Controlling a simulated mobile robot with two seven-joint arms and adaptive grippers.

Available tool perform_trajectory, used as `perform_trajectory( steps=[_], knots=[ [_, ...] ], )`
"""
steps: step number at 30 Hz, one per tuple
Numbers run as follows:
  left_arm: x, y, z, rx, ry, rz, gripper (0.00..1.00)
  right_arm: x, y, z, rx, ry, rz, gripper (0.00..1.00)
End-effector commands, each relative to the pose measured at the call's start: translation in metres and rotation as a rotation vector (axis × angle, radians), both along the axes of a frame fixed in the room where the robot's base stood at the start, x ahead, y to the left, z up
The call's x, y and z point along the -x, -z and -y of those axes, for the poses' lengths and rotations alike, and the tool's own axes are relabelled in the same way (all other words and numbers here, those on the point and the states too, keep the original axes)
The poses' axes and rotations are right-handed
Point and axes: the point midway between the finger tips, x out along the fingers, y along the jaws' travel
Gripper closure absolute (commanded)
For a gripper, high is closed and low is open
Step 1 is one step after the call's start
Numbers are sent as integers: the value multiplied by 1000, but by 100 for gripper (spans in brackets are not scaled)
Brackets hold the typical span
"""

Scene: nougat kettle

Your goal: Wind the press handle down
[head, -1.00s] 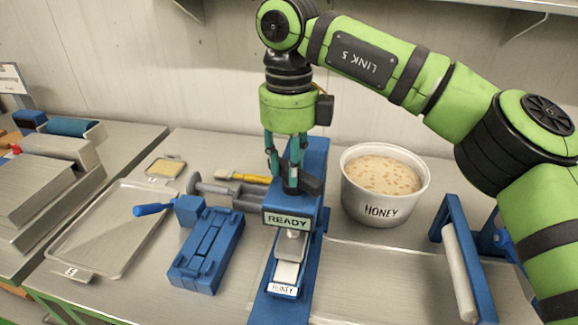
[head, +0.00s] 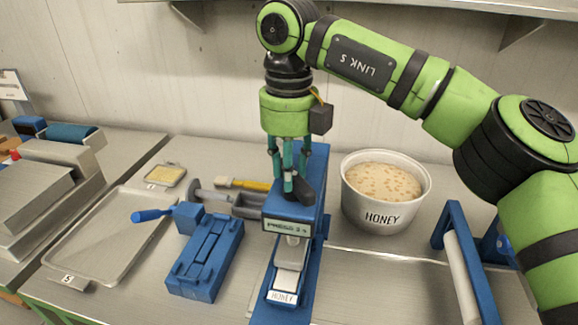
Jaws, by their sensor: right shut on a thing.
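The blue press (head: 313,172) stands upright in the middle of the bench. Its small display (head: 291,227) shows "PRESS" and further characters too small to read surely. Below the display, a light-coloured ram sits over a block on the press bed, with a "HONEY" label (head: 283,298) at the front. My right gripper (head: 290,185) comes from above, its fingers shut on the dark press handle (head: 306,188) on top of the press. The fingers and the press head hide part of the handle. My left gripper is not in view.
A white honey tub (head: 384,209) stands right of the press. A blue frame with a pale roller (head: 461,265) is further right. A blue mould with a handle (head: 206,258) and a metal tray (head: 100,245) lie to the left.

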Motion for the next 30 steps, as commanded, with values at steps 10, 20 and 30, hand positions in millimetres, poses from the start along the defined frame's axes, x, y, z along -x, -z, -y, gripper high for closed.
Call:
perform_trajectory(
  steps=[10,20,30],
  knots=[
    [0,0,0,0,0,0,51,0,0,1,0,5,-1,43],
    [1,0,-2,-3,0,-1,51,0,-13,0,0,4,1,43],
    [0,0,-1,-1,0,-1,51,0,-82,-1,-1,7,2,43]
  ],
)
